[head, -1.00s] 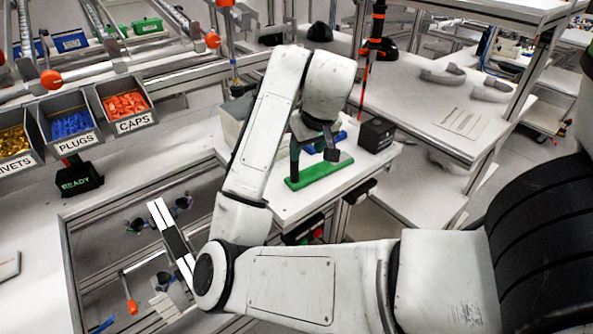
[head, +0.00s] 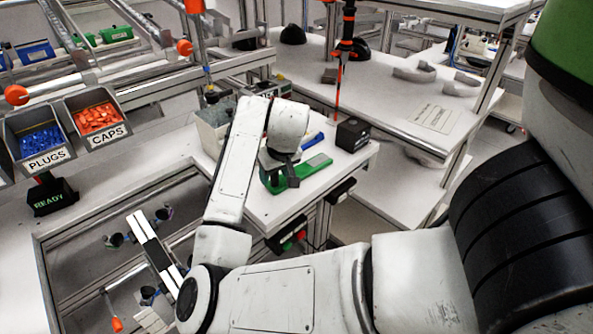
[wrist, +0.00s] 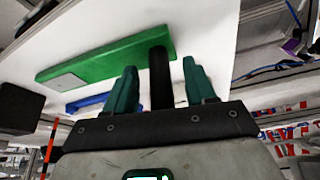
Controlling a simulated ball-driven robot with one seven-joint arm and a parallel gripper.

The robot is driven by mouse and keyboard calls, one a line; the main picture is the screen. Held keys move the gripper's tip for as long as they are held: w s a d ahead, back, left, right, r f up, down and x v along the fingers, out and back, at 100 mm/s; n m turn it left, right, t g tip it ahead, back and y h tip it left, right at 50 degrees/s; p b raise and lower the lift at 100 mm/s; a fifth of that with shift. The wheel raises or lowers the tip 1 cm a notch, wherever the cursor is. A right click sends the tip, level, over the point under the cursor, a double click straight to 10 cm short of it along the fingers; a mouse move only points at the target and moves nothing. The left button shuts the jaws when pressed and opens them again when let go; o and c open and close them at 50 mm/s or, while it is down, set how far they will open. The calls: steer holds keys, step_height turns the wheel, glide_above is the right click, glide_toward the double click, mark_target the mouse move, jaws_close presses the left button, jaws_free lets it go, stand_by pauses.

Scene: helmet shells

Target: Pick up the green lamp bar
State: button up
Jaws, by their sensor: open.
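The green lamp bar (head: 310,168) lies flat on a small white table, partly behind my gripper in the head view. In the wrist view the bar (wrist: 100,58) stretches across the table just beyond the fingertips, with a light patch near its left end. My gripper (wrist: 160,75) is open, its two green fingers apart with nothing held between them. A dark upright post shows between the fingers, at the bar's right end. In the head view my gripper (head: 279,176) is at the bar's left end. Whether they touch cannot be told.
A blue piece (head: 313,140) lies behind the bar. A black box (head: 352,134) stands at the table's right, and a pale grey bin (head: 213,125) at its left. Bins of blue plugs (head: 40,142) and orange caps (head: 97,117) hang at the left.

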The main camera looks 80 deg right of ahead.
steer(key=shift+w+f, duration=0.1)
steer(key=shift+f, duration=0.2)
steer(key=shift+c, duration=0.3)
jaws_close()
